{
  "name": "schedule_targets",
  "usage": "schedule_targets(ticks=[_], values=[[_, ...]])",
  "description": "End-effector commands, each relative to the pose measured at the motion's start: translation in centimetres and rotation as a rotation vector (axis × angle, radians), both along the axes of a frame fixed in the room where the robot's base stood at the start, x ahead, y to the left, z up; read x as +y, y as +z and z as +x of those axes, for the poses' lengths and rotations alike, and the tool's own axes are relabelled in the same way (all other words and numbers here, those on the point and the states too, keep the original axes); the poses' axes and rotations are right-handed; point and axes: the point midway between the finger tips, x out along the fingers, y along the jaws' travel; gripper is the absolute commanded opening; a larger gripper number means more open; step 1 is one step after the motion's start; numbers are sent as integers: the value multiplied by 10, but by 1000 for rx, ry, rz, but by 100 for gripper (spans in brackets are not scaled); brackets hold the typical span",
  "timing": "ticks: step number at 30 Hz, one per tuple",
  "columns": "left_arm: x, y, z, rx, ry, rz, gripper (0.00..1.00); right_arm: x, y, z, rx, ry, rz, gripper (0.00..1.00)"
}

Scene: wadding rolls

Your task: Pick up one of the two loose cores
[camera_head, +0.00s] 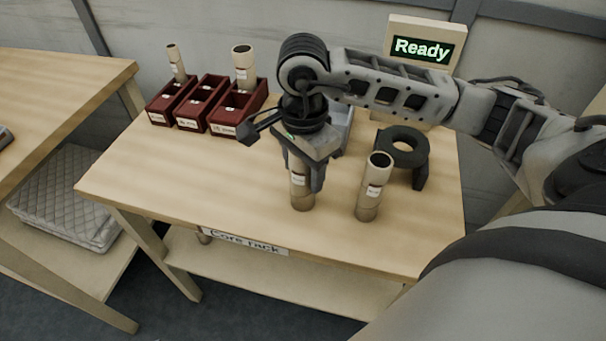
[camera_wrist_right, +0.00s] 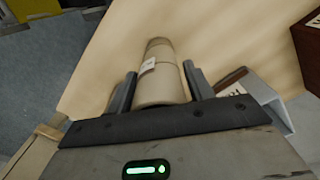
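One loose core (camera_head: 301,197), a tan cardboard tube with a white label, stands upright on the core rack's table top. My right gripper (camera_head: 303,180) points down over it, with a finger on each side of its upper part. In the right wrist view the core (camera_wrist_right: 159,78) lies between the two fingers of the right gripper (camera_wrist_right: 160,75). The gaps are very narrow, and I cannot tell whether the fingers touch it. The other loose core (camera_head: 371,190) stands upright to the right, clear of the gripper. My left gripper is not in view.
Red bins (camera_head: 205,105) stand at the back left, two with upright tubes. A dark ring-shaped holder (camera_head: 407,150) is behind the right core. A grey tray (camera_head: 343,130) is partly hidden by my arm. A "Ready" display (camera_head: 423,48) stands behind. The table's left front is clear.

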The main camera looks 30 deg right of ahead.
Motion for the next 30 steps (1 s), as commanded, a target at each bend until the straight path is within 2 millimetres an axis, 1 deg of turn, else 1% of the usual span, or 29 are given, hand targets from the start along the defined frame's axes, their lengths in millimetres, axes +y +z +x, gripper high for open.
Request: schedule_targets(ticks=[1, 3, 13, 17, 19, 21, 26, 28, 29, 30], values=[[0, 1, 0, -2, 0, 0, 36, 0, 0, 0, 0, 0, 0, 37], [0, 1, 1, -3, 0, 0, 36, 0, 0, 0, 0, 0, 0, 19], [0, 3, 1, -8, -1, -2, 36, 0, 2, 0, -1, 0, 1, 19], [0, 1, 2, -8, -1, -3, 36, 0, 9, 1, -4, 0, 0, 19], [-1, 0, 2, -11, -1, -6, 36, 0, 17, 1, -5, 1, 1, 19], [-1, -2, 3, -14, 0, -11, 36, 0, 31, 1, -8, 1, 1, 19], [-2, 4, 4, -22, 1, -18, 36, 27, 68, -16, -9, 10, 5, 19], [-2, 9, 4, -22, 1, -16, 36, 38, 89, -24, -11, 10, 2, 19], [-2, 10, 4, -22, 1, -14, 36, 42, 96, -28, -11, 9, 0, 19], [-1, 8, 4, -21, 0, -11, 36, 51, 99, -34, -8, 11, 0, 19]])
